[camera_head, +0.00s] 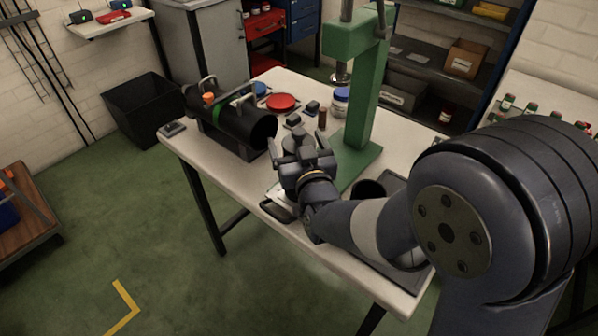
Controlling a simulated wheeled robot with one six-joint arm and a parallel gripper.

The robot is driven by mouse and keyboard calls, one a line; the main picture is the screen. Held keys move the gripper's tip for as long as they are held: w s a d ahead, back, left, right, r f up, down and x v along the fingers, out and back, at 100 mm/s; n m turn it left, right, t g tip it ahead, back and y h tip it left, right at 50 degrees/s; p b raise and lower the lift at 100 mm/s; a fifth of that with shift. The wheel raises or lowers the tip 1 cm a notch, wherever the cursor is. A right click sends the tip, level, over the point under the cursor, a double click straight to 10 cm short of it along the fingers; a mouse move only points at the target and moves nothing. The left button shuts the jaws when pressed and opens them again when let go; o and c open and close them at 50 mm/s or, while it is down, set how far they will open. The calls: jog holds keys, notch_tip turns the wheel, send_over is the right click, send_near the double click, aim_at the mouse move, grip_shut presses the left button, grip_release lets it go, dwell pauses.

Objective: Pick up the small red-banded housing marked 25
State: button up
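I cannot make out a red-banded housing marked 25; no marking is legible at this size. A small reddish-brown upright cylinder (322,118) stands on the table just beyond my gripper. My gripper (305,142) is over the near part of the table, to the right of the large black cylinder. Dark grey shapes show at its fingers, and I cannot tell whether they are fingers or something between them. The gripper and forearm hide part of the tabletop.
The large black cylinder (221,121) with a green band lies in a cradle at left. A green press stand (361,90) rises right of my gripper. A red disc (281,102), small dark blocks (294,119) and a blue-lidded jar (341,101) sit beyond. The left front tabletop (205,158) is clear.

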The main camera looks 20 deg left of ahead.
jog(key=shift+c, duration=0.3)
jog(key=c, duration=1.6)
jog(key=shift+r, duration=0.1)
jog(key=shift+c, duration=0.4)
